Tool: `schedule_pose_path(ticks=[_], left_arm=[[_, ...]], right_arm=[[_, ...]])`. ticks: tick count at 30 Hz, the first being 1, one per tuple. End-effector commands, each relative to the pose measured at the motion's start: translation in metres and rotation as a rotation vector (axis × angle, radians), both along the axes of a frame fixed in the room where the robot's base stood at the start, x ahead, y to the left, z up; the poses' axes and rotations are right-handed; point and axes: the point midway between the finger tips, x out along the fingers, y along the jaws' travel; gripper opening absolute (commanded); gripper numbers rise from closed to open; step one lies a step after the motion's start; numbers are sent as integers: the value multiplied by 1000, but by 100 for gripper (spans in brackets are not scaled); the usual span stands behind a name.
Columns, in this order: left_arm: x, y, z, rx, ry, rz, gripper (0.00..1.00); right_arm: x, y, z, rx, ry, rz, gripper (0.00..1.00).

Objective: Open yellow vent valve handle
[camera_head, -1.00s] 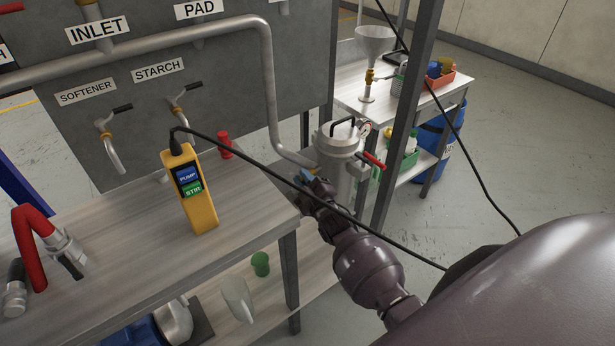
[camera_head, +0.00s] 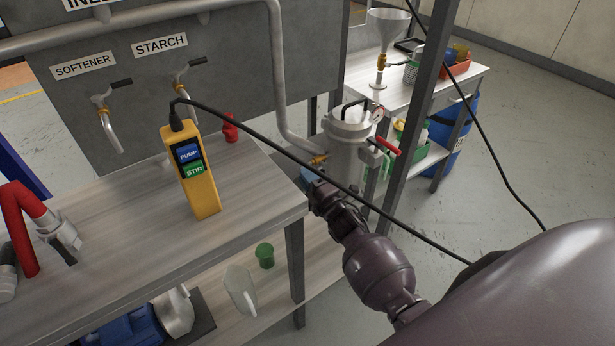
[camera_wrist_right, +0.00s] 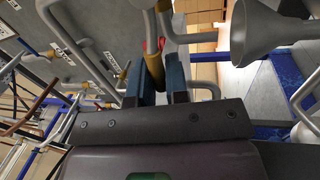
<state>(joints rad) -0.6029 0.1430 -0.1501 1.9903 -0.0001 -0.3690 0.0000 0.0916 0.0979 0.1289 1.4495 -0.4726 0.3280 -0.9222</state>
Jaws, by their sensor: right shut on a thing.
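The grey metal pot (camera_head: 347,150) with a black lid handle stands just beyond the near table's right end. A small yellow-brass valve (camera_head: 318,161) sits low on its left side, by the pipe. My right gripper (camera_head: 309,175), with blue fingers, is just below this valve. My left gripper is not in view.
A yellow pendant (camera_head: 190,175) stands on the near table (camera_head: 120,225), its black cable crossing over my right arm. A grey post (camera_head: 425,110) rises right of the pot. A red lever (camera_head: 388,146) sticks out on the pot's right. A funnel (camera_head: 387,25) stands behind.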

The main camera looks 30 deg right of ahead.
Motion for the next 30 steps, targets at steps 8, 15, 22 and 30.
schedule_pose_path(ticks=[8,15,22,30], left_arm=[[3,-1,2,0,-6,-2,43],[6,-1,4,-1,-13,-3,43],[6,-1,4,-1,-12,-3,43],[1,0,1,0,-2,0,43]], right_arm=[[0,1,-1,-9,-1,0,0],[0,0,-1,-8,-1,0,24],[0,0,-1,-8,-1,0,39],[-7,-1,-2,-8,0,-1,39]])
